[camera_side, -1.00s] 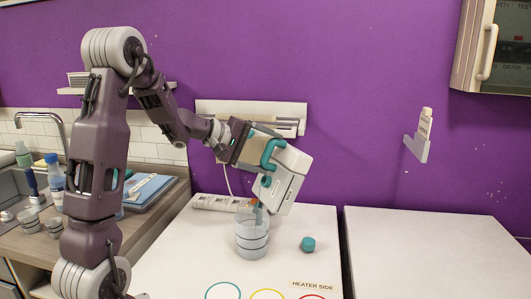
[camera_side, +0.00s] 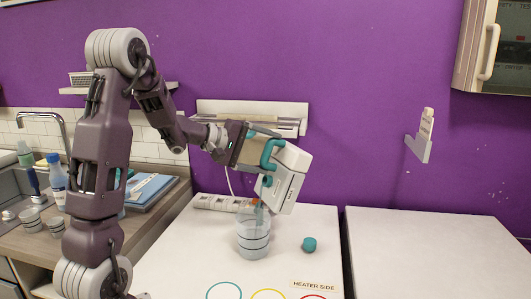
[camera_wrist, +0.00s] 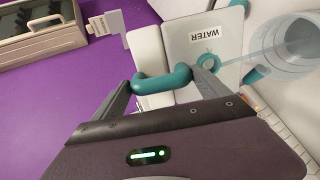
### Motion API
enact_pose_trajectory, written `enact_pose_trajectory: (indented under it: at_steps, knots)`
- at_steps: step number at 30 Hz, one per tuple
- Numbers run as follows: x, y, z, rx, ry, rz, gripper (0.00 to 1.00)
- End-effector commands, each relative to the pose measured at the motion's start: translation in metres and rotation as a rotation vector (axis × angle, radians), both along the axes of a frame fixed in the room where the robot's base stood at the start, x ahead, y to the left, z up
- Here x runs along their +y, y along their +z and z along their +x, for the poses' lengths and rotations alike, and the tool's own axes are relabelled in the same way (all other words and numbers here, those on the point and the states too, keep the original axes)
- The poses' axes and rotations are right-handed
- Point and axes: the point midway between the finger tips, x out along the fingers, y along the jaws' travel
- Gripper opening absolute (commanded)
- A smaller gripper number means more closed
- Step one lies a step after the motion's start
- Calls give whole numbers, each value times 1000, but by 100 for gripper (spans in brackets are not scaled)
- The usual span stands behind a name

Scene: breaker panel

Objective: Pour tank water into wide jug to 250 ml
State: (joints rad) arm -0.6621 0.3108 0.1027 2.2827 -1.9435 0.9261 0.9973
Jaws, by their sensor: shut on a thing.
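The white water tank (camera_side: 287,180) is tilted, its spout end down over the wide jug (camera_side: 253,240). In the wrist view the tank (camera_wrist: 228,45) bears a WATER label, and a pale streak runs from its teal spout (camera_wrist: 207,62) to the clear jug (camera_wrist: 295,47). My gripper (camera_side: 264,150) is shut on the tank's teal handle (camera_side: 273,150); the wrist view shows its fingers (camera_wrist: 163,82) at the handle's two ends. The jug stands upright on the white table, with dark bands around it. Its water level cannot be read clearly.
A teal cap (camera_side: 309,244) lies on the white table (camera_side: 290,262), right of the jug. A power strip (camera_side: 218,203) lies behind the jug. Coloured rings and a HEATER SIDE label (camera_side: 314,285) mark the front. A second white table (camera_side: 430,250) at right is bare.

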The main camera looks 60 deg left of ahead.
Motion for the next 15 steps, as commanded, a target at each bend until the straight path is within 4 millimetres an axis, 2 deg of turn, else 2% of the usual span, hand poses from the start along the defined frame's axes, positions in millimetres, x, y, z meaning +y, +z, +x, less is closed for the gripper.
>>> enact_pose_trajectory:
  at_steps: [15]
  knots:
    - [1,1,-2,-26,-1,-2,13]
